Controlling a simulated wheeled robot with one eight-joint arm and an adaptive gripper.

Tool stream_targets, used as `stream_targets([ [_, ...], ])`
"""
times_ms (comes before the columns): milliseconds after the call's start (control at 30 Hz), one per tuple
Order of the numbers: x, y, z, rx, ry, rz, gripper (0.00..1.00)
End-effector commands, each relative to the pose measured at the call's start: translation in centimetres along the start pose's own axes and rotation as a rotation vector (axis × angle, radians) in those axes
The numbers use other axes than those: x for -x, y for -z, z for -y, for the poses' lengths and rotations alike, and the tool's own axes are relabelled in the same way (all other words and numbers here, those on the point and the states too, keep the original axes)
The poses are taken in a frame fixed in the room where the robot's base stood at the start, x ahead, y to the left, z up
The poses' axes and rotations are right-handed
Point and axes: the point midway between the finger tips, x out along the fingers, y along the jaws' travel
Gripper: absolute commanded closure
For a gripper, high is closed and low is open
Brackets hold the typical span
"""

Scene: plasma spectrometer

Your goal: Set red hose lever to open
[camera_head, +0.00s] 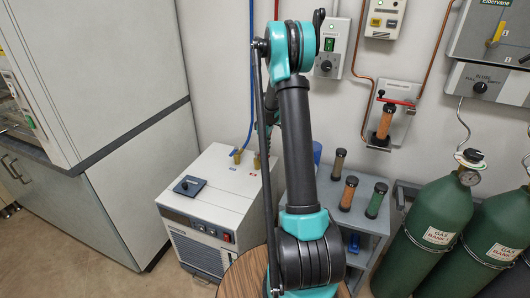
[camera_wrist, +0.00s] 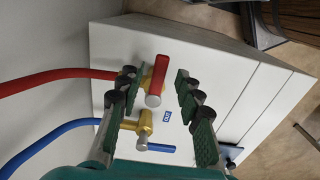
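The red hose (camera_wrist: 60,78) comes in from the left in the wrist view to a brass valve with a red lever (camera_wrist: 159,74). My gripper (camera_wrist: 156,86) is open, with one finger on each side of the red lever. A gap shows between the lever and the right finger; the left finger overlaps the brass fitting, and I cannot tell if it touches. In the head view my arm hides the gripper and red lever.
A blue hose (camera_wrist: 50,142) with a brass valve and blue lever (camera_wrist: 161,148) sits close beside the red one, on the white machine (camera_head: 215,185). A grey cart (camera_head: 365,222) with several cylinders and green gas tanks (camera_head: 436,225) stand to the right.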

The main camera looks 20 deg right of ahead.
Motion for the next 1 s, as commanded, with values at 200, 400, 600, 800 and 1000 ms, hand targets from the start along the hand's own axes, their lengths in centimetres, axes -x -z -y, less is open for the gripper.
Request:
stream_targets([
  [200, -0.39, 0.00, 0.01, 0.000, 0.000, 0.000, 0.65],
  [400, -0.36, -0.01, 0.01, 0.000, 0.000, 0.000, 0.73],
  [600, -0.35, -0.01, 0.01, 0.000, 0.000, 0.000, 0.98],
  [800, -0.35, -0.01, 0.03, 0.000, 0.000, 0.000, 1.00],
  [1000, -0.35, 0.00, 0.17, -0.026, 0.001, 0.000, 1.00],
])
